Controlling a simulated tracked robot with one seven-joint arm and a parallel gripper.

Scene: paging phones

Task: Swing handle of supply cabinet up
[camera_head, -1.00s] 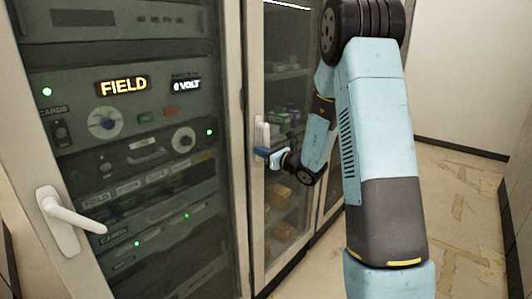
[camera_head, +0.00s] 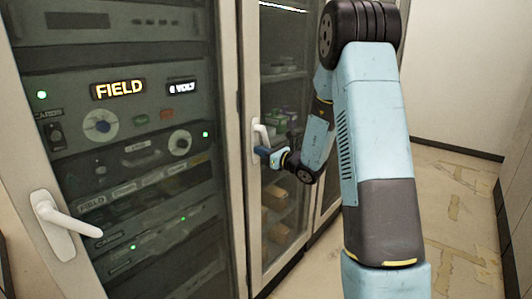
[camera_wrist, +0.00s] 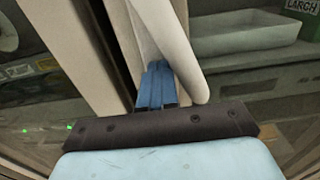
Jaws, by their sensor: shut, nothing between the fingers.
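The supply cabinet (camera_head: 246,215) has a pale frame and a glass door with boxes behind it. Its white handle (camera_head: 266,134) is on the left door frame and slants down to the right. In the wrist view the handle (camera_wrist: 176,45) is a large pale bar slanting from upper left to lower right. My gripper (camera_head: 259,151) is at the handle's lower part. Its blue fingers (camera_wrist: 157,85) are together and empty, close beside the bar's left side in the wrist view. I cannot tell whether they touch it.
A rack cabinet (camera_head: 130,150) with lit panels stands at the left, with its own white handle (camera_head: 65,225) slanting down to the right. Boxes (camera_head: 278,195) sit on shelves behind the supply cabinet's glass. Worn floor (camera_head: 450,215) at the right is clear.

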